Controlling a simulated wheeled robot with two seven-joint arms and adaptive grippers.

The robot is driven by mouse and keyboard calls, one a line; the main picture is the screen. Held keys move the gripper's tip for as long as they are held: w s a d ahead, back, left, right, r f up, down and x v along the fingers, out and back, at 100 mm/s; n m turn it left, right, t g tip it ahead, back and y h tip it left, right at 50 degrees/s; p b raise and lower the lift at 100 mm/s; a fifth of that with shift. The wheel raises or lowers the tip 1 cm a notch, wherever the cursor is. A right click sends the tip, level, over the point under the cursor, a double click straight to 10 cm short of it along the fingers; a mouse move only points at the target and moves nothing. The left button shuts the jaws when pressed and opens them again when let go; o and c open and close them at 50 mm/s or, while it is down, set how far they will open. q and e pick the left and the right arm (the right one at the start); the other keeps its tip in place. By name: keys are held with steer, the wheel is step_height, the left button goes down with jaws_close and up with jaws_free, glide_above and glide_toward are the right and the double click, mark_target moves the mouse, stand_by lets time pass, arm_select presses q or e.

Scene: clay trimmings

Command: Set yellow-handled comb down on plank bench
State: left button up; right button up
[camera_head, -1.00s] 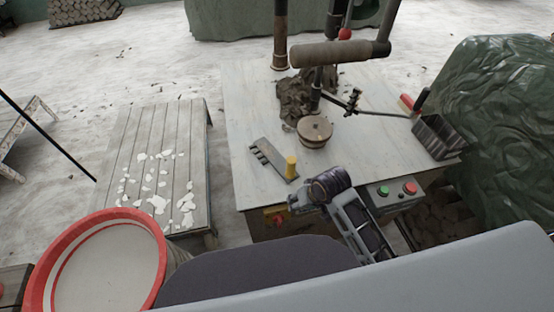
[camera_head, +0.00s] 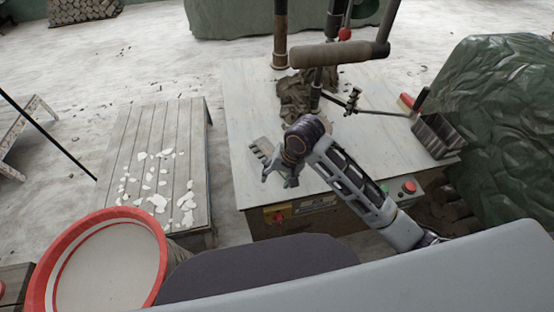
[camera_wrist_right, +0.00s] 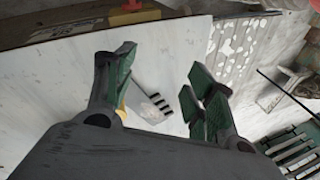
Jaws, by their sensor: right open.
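The yellow-handled comb (camera_head: 262,149) lies on the pale worktable (camera_head: 245,110), partly hidden behind my right gripper in the head view. In the right wrist view, the grey toothed comb (camera_wrist_right: 152,107) shows between the two fingers, apart from both. A sliver of its yellow handle shows behind the left-hand finger. My right gripper (camera_head: 279,178) is open and empty, over the near left part of the worktable. The plank bench (camera_head: 186,120) stands left of the worktable, with white chips scattered on its planks. My left gripper is not in view.
A post and a horizontal padded bar (camera_head: 330,54) rise over the worktable, with clay (camera_head: 294,92) beside them. A dark metal box (camera_head: 438,136) sits at the right. A red-rimmed tub (camera_head: 52,250) stands near left. A gap separates bench and worktable.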

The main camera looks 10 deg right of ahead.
steer(key=w+d+r+m+g+h, duration=0.2)
steer(key=w+d+r+m+h, duration=0.1)
steer(key=w+d+r+m, duration=0.4)
steer(key=shift+w+r+m, duration=0.75)
steer(key=shift+w+m, duration=0.1)
steer(key=shift+m, duration=0.25)
steer(key=shift+f, duration=4.3)
steer(key=shift+s+a+f+p, duration=0.1)
steer(key=shift+s+f+p, duration=0.05)
steer(key=shift+f, duration=1.15)
steer(key=shift+s+f+p, duration=0.1)
steer(key=shift+f+p, duration=0.05)
steer(key=shift+f, duration=1.15)
jaws_close()
